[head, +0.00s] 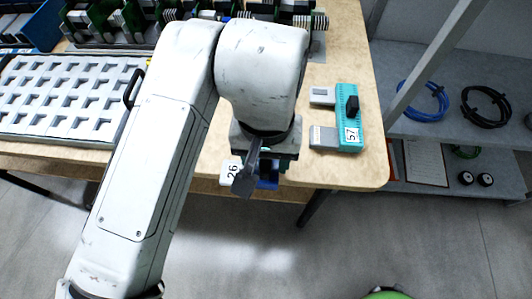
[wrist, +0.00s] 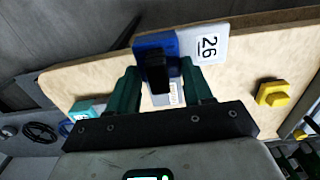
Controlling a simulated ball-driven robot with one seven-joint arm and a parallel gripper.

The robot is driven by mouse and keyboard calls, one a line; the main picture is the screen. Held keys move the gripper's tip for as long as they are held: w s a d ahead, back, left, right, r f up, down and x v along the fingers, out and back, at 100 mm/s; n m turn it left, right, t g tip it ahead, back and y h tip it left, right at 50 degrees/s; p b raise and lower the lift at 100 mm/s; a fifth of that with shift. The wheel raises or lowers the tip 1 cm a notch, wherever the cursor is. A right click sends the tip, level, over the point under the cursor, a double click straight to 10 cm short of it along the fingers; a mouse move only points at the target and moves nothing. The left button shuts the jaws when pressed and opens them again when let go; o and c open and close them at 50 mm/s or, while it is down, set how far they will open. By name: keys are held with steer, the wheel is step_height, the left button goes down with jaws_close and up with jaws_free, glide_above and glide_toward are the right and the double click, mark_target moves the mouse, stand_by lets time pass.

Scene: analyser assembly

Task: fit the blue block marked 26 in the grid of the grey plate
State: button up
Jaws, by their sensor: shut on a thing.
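The block marked 26 shows in the wrist view as a blue body (wrist: 148,43) with a black knob and a pale label part (wrist: 211,46) reading 26. My gripper (wrist: 160,80) is shut on it, with a green finger at each side. In the head view the label (head: 231,174) and some blue (head: 268,183) show below my wrist, near the table's front edge; the rest is hidden by my gripper (head: 262,168). The grey plate (head: 60,124) with its grid of square openings lies on the table at the left, apart from the block.
A teal block marked 57 (head: 345,118) with grey parts sits on the table (head: 345,60) to the right. A yellow block (wrist: 273,93) shows in the wrist view. Racks with green boards (head: 115,20) line the back. A grey shelf (head: 430,130) with cable coils stands at the right.

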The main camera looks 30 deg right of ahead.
steer(key=shift+f+b, duration=0.55)
steer(key=shift+f, duration=0.4)
steer(key=o, duration=1.3)
